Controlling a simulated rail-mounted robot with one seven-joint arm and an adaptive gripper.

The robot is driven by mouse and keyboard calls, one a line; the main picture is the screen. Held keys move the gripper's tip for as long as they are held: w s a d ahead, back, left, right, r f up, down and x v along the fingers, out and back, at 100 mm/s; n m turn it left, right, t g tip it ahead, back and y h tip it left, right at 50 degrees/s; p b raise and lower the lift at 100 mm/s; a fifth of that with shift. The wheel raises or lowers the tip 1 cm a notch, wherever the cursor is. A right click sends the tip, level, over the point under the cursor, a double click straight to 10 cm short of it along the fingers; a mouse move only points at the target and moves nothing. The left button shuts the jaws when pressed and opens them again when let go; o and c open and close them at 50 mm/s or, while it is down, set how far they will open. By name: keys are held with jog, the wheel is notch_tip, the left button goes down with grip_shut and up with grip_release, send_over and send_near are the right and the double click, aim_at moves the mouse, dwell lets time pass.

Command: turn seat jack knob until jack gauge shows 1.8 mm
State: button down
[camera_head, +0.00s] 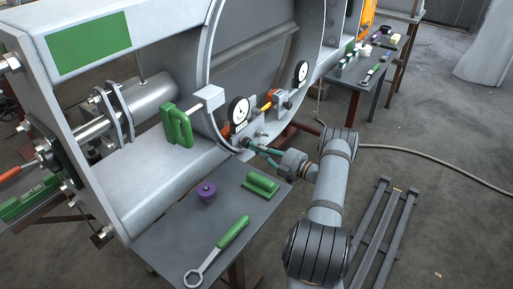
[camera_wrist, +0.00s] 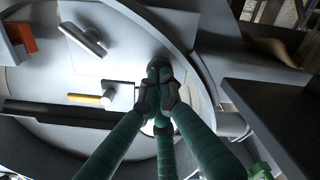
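Two round dial gauges stand on the ring's lower edge in the head view, a left one (camera_head: 238,110) and a right one (camera_head: 300,73). Their needles are too small to read, and I cannot tell which is the jack gauge. My gripper (camera_head: 246,143) reaches in below the left gauge, its tips at the bracket plate. In the wrist view the green fingers of my gripper (camera_wrist: 159,68) come close together against the pale plate (camera_wrist: 120,65). The fingers hide what lies between their tips, so I cannot make out the seat jack knob or any grip on it.
A yellow handle (camera_head: 266,107) and an orange block (camera_head: 284,101) sit between the gauges. The front table (camera_head: 165,235) holds a purple knobbed part (camera_head: 206,192), a green block (camera_head: 261,184) and a green-handled wrench (camera_head: 217,252). A metal rack (camera_head: 378,235) lies on the floor at right.

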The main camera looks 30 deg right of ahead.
jog(key=m, duration=0.4)
jog(key=shift+m, duration=0.3)
jog(key=c, duration=2)
grip_release()
jog(key=shift+s+d, duration=0.1)
jog(key=shift+s, duration=0.1)
jog(key=shift+p+v, duration=0.3)
jog(key=shift+v, duration=0.5)
jog(key=p+v, duration=0.1)
jog(key=v, duration=0.5)
